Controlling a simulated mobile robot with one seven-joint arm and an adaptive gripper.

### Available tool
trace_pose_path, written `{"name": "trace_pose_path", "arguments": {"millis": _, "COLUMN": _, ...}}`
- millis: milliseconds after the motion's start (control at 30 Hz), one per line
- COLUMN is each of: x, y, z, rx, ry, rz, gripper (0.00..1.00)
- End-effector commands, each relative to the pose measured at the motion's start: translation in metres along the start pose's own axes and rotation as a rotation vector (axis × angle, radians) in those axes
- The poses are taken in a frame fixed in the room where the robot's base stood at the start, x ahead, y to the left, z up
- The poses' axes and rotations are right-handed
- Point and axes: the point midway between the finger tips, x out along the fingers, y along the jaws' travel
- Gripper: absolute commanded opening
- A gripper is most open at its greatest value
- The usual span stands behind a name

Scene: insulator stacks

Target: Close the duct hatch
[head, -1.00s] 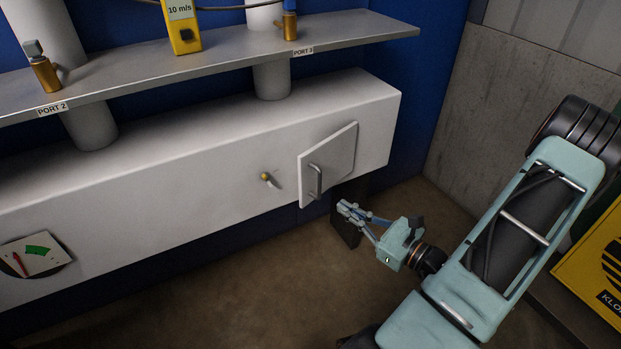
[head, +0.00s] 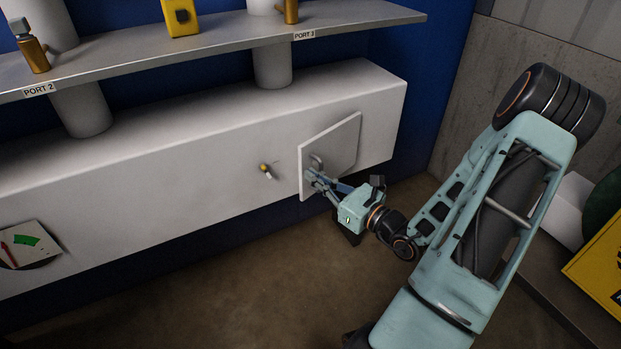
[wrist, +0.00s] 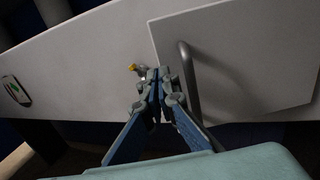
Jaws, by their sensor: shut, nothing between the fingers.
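The duct hatch (head: 338,146) is a light grey panel standing ajar on the front of the white duct (head: 200,160), its left edge out from the duct face. It also shows in the wrist view (wrist: 250,60). Its metal bar handle (wrist: 188,85) is near the hatch's left edge and is partly hidden by my fingers in the head view. My gripper (head: 313,180) is shut and empty, in front of the hatch beside the handle. In the wrist view the fingertips (wrist: 155,75) lie just left of the handle; I cannot tell whether they touch it.
A small brass-coloured latch knob (head: 265,169) sits on the duct left of the hatch. A grey shelf (head: 220,45) with a yellow meter (head: 181,17) runs above. A dial gauge (head: 28,246) is at the lower left. The floor below is clear.

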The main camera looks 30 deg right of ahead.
Motion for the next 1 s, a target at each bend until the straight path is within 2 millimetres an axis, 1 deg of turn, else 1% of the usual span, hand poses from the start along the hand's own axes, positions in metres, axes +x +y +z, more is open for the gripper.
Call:
{"name": "trace_pose_path", "arguments": {"millis": 33, "x": 0.006, "y": 0.0, "z": -0.001, "rx": -0.001, "ry": -0.002, "rz": 0.001, "gripper": 0.0}}
{"name": "trace_pose_path", "arguments": {"millis": 100, "x": 0.011, "y": 0.0, "z": -0.001, "rx": -0.001, "ry": -0.001, "rz": 0.001, "gripper": 0.0}}
{"name": "trace_pose_path", "arguments": {"millis": 200, "x": 0.015, "y": 0.0, "z": -0.001, "rx": -0.001, "ry": 0.0, "rz": 0.0, "gripper": 0.0}}
{"name": "trace_pose_path", "arguments": {"millis": 533, "x": 0.016, "y": 0.0, "z": 0.0, "rx": -0.001, "ry": 0.0, "rz": -0.001, "gripper": 0.0}}
{"name": "trace_pose_path", "arguments": {"millis": 633, "x": 0.021, "y": 0.001, "z": 0.002, "rx": -0.001, "ry": -0.001, "rz": 0.001, "gripper": 0.0}}
{"name": "trace_pose_path", "arguments": {"millis": 733, "x": 0.036, "y": 0.003, "z": 0.003, "rx": -0.001, "ry": -0.001, "rz": 0.004, "gripper": 0.0}}
{"name": "trace_pose_path", "arguments": {"millis": 833, "x": 0.057, "y": 0.005, "z": 0.004, "rx": -0.001, "ry": -0.002, "rz": 0.006, "gripper": 0.0}}
{"name": "trace_pose_path", "arguments": {"millis": 1000, "x": 0.086, "y": 0.002, "z": 0.002, "rx": -0.002, "ry": -0.001, "rz": 0.003, "gripper": 0.0}}
